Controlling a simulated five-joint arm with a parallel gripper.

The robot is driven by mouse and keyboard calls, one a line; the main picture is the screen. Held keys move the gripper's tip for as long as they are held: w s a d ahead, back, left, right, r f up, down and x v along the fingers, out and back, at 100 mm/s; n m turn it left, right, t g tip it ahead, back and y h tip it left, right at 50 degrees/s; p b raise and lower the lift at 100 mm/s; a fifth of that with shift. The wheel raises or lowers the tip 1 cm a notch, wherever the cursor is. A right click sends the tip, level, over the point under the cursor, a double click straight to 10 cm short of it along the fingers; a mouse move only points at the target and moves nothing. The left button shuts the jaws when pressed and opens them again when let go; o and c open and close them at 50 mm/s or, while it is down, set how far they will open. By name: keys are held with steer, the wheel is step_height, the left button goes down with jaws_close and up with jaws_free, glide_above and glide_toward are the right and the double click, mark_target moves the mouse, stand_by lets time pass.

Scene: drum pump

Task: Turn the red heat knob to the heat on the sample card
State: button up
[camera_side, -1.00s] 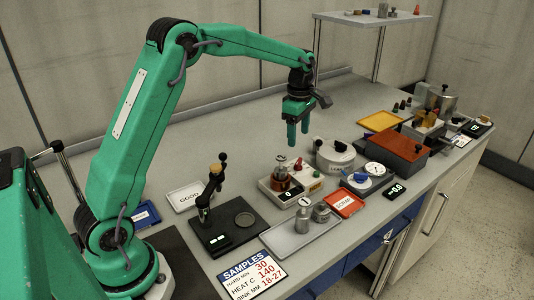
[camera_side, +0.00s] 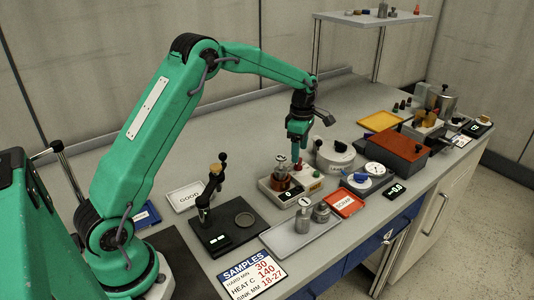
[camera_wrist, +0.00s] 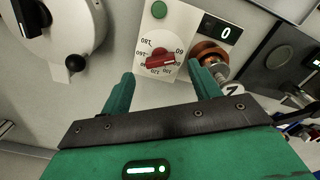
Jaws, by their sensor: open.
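The red heat knob (camera_wrist: 160,61) sits on a white dial printed with numbers in the wrist view. Its bar lies nearly crosswise in that picture; which number it points to is not clear. My gripper (camera_wrist: 162,84) is open, with one finger on either side of the dial and no finger seen touching the knob. In the side view, my gripper (camera_side: 297,155) hangs pointing down over the heater unit and partly hides the knob area. The sample card (camera_side: 252,273) lies at the front edge of the bench and reads HEAT C 140.
The heater's display (camera_wrist: 224,32) reads 0, beside a copper-coloured pot (camera_wrist: 208,54). A green button (camera_wrist: 159,9) is near the dial. A grey pot (camera_side: 334,153) stands close on the right. A tray with metal weights (camera_side: 302,224) lies in front. The bench behind is clear.

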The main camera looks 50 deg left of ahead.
mark_target(298, 165)
steer(key=shift+f, duration=2)
steer(key=c, duration=1)
